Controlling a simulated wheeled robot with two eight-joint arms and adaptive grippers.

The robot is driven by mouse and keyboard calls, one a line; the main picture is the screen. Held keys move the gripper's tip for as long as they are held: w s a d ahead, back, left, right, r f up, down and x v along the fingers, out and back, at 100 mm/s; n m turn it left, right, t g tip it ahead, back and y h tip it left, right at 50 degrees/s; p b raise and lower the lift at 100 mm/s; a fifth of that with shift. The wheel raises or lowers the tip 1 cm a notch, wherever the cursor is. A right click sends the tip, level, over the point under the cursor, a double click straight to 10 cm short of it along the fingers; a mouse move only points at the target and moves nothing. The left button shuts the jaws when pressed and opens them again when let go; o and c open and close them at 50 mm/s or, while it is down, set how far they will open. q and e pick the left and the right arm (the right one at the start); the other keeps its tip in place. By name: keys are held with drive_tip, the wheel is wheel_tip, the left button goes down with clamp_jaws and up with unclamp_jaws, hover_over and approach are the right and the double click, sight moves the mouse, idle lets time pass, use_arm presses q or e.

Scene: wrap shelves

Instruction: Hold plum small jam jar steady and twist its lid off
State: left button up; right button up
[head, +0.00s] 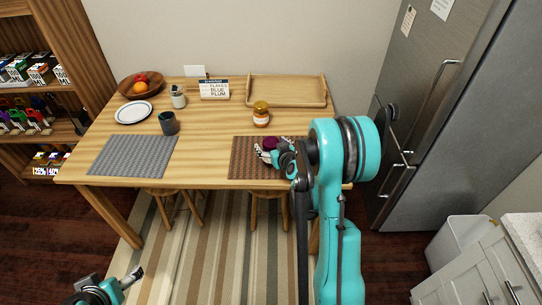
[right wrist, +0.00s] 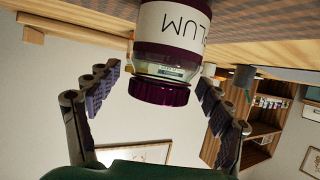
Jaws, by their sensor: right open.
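The plum small jam jar (right wrist: 178,30) appears upside down in the right wrist view, with a white label reading "PLUM" and a dark purple lid (right wrist: 160,92). In the head view only its purple top (head: 270,143) shows, over the brown mat; my right gripper hides the rest. My right gripper (right wrist: 156,80) is open, with one finger on each side of the lid and a visible gap to both. It also shows in the head view (head: 275,155). My left gripper (head: 112,284) is low at the bottom left, away from the table; its jaw state is unclear.
An orange jar with a yellow lid (head: 261,117) stands behind the brown mat (head: 240,160). A wooden tray (head: 286,91), sign (head: 214,90), dark cup (head: 168,123), plate (head: 133,113) and fruit bowl (head: 130,88) are on the table. The grey mat (head: 133,155) is clear.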

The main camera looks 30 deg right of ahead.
drive_tip(key=shift+c, duration=0.6)
drive_tip(key=c, duration=1.5)
drive_tip(key=shift+r, duration=0.15)
wheel_tip(320, 180, up, 4)
drive_tip(key=p, duration=0.3)
drive_tip(key=shift+w+r, duration=0.1)
drive_tip(key=shift+r, duration=0.15)
drive_tip(key=s+d+r+p, duration=0.3)
drive_tip(key=s+d+r, duration=0.3)
drive_tip(key=s+d, duration=0.2)
drive_tip(key=shift+s+d+r+p, duration=0.15)
drive_tip(key=shift+d+p, duration=0.05)
drive_tip(key=shift+p, duration=0.1)
